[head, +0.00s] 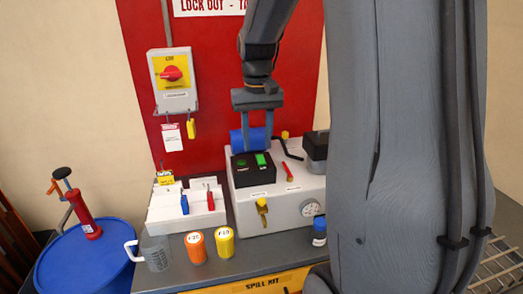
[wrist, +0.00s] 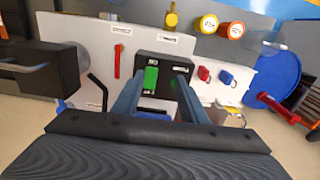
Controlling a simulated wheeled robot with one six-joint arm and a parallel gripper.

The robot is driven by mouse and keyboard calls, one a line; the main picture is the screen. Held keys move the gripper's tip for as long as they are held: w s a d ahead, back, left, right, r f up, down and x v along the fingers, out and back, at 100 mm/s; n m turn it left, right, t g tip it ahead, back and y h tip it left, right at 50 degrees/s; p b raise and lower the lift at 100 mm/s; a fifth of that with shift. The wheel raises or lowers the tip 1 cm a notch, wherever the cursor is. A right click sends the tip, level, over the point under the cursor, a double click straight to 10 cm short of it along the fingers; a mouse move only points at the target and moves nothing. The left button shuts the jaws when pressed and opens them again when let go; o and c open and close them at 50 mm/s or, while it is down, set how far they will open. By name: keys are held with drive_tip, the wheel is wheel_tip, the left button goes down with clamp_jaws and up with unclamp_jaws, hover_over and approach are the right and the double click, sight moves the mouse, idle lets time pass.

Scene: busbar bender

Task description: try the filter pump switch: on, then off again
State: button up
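A black switch box (head: 252,169) sits on top of the pale grey machine (head: 250,205). It carries a bright green rocker (head: 261,160) and a darker green one (head: 241,163). The wrist view also shows the bright rocker (wrist: 151,77) and the dark one (wrist: 177,84), partly behind a finger. My gripper (head: 254,148) points down over the box, fingers apart and nothing seen held. In the wrist view its fingers (wrist: 160,80) reach towards the box; contact cannot be told.
Cups (head: 195,247) and a jug (head: 155,252) stand in front.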

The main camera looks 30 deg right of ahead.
sight(262, 162)
drive_tip(key=f+p, duration=0.1)
drive_tip(key=f, duration=0.1)
drive_tip(key=d+f, duration=0.1)
drive_tip(key=f, duration=0.1)
drive_tip(key=w+d+f+p, duration=0.1)
drive_tip(key=f, duration=0.1)
drive_tip(key=shift+p, duration=0.3)
drive_tip(key=shift+c, duration=0.3)
